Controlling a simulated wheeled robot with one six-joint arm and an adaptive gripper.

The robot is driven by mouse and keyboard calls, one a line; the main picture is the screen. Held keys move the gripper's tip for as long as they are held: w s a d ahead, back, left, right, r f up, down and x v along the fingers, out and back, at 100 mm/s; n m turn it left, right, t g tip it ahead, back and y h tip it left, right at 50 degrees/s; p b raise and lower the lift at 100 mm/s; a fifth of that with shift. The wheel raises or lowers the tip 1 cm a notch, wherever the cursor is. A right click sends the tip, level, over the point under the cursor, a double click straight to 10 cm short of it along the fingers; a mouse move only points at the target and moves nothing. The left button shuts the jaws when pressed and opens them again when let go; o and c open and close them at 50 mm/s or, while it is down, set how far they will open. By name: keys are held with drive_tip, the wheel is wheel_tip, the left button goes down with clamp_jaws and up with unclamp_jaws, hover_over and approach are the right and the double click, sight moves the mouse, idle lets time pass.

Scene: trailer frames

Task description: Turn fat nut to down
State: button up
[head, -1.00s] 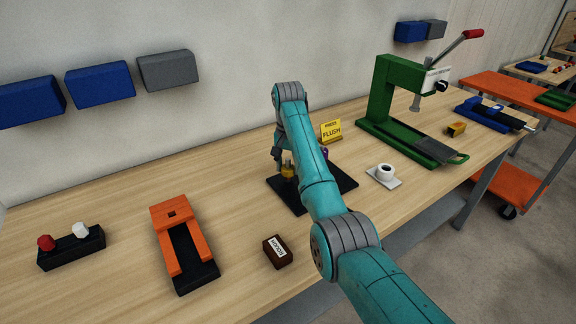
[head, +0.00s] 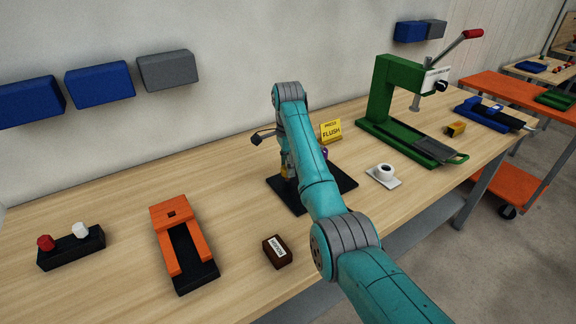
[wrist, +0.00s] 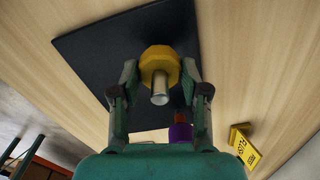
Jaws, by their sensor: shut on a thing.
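The fat nut (wrist: 160,54) is yellow and sits around a pale metal bolt (wrist: 160,88) over a black base plate (wrist: 92,50). My gripper (wrist: 159,73) is shut on the nut, with one finger on each side of it in the wrist view. In the head view a little of the yellow nut (head: 284,172) shows beside my arm, above the black plate (head: 287,197). My arm hides most of the nut and the fingers there. A purple part (wrist: 180,132) shows on the same plate, partly behind my gripper.
A yellow "FLUSH" sign (head: 331,131) stands behind the plate. A brown labelled block (head: 277,251) and an orange fixture (head: 181,245) lie to the left.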

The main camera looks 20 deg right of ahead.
drive_tip(key=m, duration=0.4)
drive_tip(key=shift+w+r+m, duration=0.15)
drive_tip(key=shift+r+m, duration=0.15)
drive_tip(key=m, duration=0.3)
drive_tip(key=shift+m, duration=0.3)
drive_tip(key=m, duration=0.8)
drive_tip(key=shift+m, duration=0.3)
drive_tip(key=o, duration=0.9)
drive_tip(key=shift+o, duration=1.2)
drive_tip(key=shift+f, duration=0.15)
